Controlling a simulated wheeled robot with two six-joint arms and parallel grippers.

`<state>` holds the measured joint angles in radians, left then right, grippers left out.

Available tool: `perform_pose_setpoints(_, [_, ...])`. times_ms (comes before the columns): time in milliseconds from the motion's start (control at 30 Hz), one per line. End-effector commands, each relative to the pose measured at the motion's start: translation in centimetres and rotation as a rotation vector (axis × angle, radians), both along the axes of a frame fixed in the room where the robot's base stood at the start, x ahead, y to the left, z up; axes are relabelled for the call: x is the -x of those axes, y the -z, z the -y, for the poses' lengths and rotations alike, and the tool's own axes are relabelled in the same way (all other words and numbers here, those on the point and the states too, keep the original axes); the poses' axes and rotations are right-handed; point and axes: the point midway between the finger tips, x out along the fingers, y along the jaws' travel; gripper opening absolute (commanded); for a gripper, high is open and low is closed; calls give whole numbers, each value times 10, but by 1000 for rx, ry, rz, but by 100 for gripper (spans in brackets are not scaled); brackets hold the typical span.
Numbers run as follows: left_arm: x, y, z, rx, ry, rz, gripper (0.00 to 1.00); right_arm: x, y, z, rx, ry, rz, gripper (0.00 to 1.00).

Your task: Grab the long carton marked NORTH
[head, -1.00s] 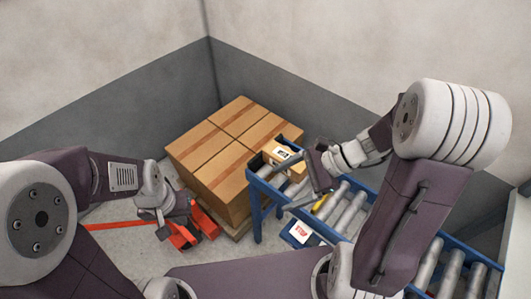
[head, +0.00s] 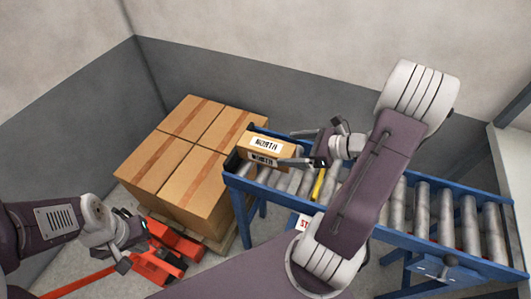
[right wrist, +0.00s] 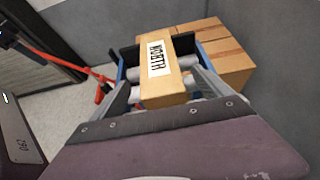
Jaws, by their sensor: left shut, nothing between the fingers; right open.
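The long carton marked NORTH (head: 267,149) is a tan box with white labels on its top and side. It lies at the left end of the roller conveyor (head: 446,262). My right gripper (head: 290,148) is open at the carton's right end. In the right wrist view the carton (right wrist: 158,78) shows between the two spread fingers (right wrist: 163,88), with a gap visible at the left finger; contact on the right is unclear. My left gripper (head: 134,246) is shut and empty, low at the left, away from the carton.
Large stacked cartons (head: 185,150) stand on a pallet just left of the conveyor. A red pallet jack (head: 165,250) is on the floor near my left gripper. Blue side rails edge the conveyor, and grey walls close in behind. Bare rollers lie right of my right arm.

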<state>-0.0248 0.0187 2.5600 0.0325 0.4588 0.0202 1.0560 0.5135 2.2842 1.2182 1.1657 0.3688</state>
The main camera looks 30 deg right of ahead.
Motion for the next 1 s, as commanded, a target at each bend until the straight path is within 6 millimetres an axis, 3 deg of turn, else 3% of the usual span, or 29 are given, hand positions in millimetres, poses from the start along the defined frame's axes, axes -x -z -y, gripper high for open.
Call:
perform_pose_setpoints(333, [0,9,0,0,0,0,0,-20,18,-19,0,-5,-3,89])
perform_pose_setpoints(500, [0,15,0,0,0,0,0,-40,35,-37,0,-7,-3,89])
perform_pose_setpoints(800, [0,16,0,0,0,0,0,-48,38,-42,1,-1,-1,89])
perform_pose_setpoints(833, [0,16,0,0,0,0,0,-48,38,-42,1,-1,-1,86])
perform_pose_setpoints(1000, [0,16,0,0,0,0,0,-48,38,-42,1,-1,-1,39])
